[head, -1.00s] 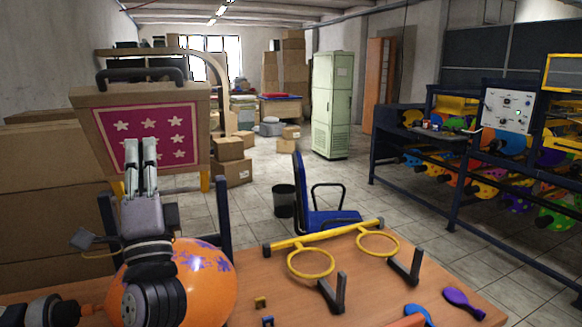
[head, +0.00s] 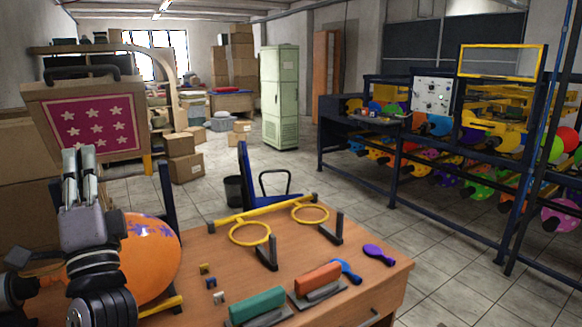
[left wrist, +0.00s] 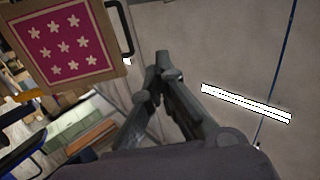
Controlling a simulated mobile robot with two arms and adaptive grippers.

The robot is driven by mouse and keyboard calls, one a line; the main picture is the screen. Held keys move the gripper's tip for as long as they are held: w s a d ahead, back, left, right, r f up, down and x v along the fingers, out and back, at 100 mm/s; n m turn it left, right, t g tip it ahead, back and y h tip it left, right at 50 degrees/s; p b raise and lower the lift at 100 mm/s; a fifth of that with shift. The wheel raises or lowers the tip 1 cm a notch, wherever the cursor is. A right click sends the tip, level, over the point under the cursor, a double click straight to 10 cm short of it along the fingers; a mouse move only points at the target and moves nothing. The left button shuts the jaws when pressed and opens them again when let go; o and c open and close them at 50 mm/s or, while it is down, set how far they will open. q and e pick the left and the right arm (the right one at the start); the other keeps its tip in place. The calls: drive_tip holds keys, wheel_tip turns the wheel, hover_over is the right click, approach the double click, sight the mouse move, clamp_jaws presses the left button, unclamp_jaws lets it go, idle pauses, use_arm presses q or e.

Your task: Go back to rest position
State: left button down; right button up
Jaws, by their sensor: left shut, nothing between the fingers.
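My left gripper (head: 79,163) is raised at the left of the head view, fingers pointing up. Its fingers are together and hold nothing. In the head view it stands in front of the printing frame with a magenta star-patterned screen (head: 108,124). The left wrist view shows the shut fingers (left wrist: 162,60), with the star screen (left wrist: 62,42) at the upper left. An orange balloon (head: 150,258) with purple prints sits behind my left arm at the table's left side. My right gripper is not in view.
The wooden table (head: 215,262) holds two yellow rings (head: 250,234), a green-handled squeegee (head: 258,305), an orange-handled squeegee (head: 318,281) and a purple paddle (head: 379,254). A blue chair (head: 248,180) stands behind it. A rack with colored discs (head: 440,150) stands at the right. Tiled floor between is open.

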use_arm(q)
wheel_tip(320, 180, down, 9)
drive_tip(key=w+a+n+g+h, duration=0.2)
drive_tip(key=w, duration=0.1)
drive_tip(key=s+d+f+n+g+h, duration=0.1)
drive_tip(key=s+f+g+h, duration=0.15)
drive_tip(key=f, duration=0.65)
drive_tip(key=s+d+f+n+g+h, duration=0.1)
drive_tip(key=s+f+n+g+h, duration=0.15)
drive_tip(key=f, duration=0.75)
drive_tip(key=s+d+f+n+g+h, duration=0.1)
drive_tip(key=d+f+g+h, duration=0.15)
drive_tip(key=f, duration=0.65)
drive_tip(key=s+d+f+n+g+h, duration=0.15)
drive_tip(key=s+d+f+g, duration=0.3)
drive_tip(key=s+f, duration=0.45)
drive_tip(key=s+d+f+n+g+h, duration=0.1)
drive_tip(key=s+d+f+g+h, duration=0.35)
drive_tip(key=s, duration=0.75)
wheel_tip(320, 180, down, 31)
drive_tip(key=s+a+g+y, duration=0.1)
drive_tip(key=s+g+y, duration=0.1)
drive_tip(key=s+a+f+g, duration=0.1)
drive_tip(key=s+a+f, duration=0.2)
drive_tip(key=s+f, duration=1.1)
drive_tip(key=shift+s+f, duration=0.2)
drive_tip(key=shift+s, duration=1.05)
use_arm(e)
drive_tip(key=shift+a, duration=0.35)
